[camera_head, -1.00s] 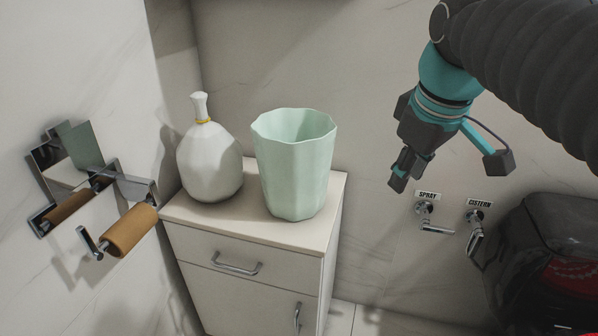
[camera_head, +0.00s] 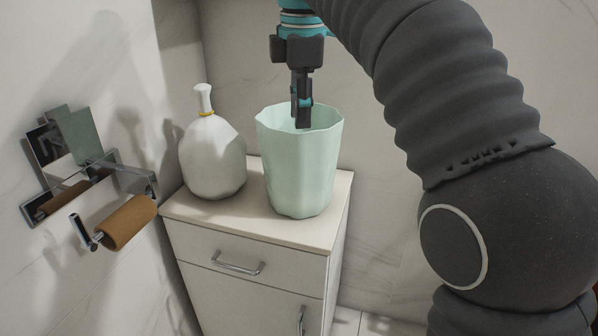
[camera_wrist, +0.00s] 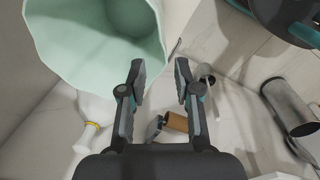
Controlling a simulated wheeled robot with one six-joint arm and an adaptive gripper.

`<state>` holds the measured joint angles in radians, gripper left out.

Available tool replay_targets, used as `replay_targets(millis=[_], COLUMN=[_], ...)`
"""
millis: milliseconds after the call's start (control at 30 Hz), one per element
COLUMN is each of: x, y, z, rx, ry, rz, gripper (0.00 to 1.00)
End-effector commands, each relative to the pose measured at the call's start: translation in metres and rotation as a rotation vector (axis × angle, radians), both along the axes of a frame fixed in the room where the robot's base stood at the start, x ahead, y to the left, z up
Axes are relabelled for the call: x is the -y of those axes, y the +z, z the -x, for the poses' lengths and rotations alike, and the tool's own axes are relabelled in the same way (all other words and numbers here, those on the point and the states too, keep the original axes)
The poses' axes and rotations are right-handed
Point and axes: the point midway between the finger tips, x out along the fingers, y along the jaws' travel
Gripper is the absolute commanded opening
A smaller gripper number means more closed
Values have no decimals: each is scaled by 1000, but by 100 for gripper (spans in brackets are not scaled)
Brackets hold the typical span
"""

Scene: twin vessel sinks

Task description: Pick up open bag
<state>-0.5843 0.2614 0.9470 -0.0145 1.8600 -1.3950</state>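The open bag looks like a mint-green, faceted, open-topped vessel (camera_head: 300,175) standing upright on the cabinet top. In the wrist view it fills the upper left (camera_wrist: 70,45), with its mouth towards the camera. My gripper (camera_head: 302,122) points down and overlaps the bag's mouth in the head view; its exact height over the rim is hard to tell. In the wrist view my gripper (camera_wrist: 160,72) has its two fingers apart with nothing between them, beside the bag's rim.
A white bag tied with a yellow band (camera_head: 213,160) stands close left of the open bag, on a small cabinet (camera_head: 250,226). A toilet roll holder with a brown roll (camera_head: 128,222) juts from the left wall. Walls stand behind and left.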

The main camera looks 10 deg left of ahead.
Motion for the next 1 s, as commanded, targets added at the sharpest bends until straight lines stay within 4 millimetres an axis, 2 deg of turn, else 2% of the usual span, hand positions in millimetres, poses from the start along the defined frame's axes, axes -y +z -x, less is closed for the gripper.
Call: replay_targets(millis=[33, 200, 300, 567, 833, 1000], x=[0, -1, -1, -1, -2, -2], y=[-15, -43, -53, -65, -101, -111], z=[0, -3, -3, -5, -7, -8], rx=[-2, -1, 0, 1, 0, 1], ry=[-1, -2, -2, -3, -3, -3], rz=[1, 0, 0, -1, 0, -1], gripper=[32, 32, 32, 32, 32, 32])
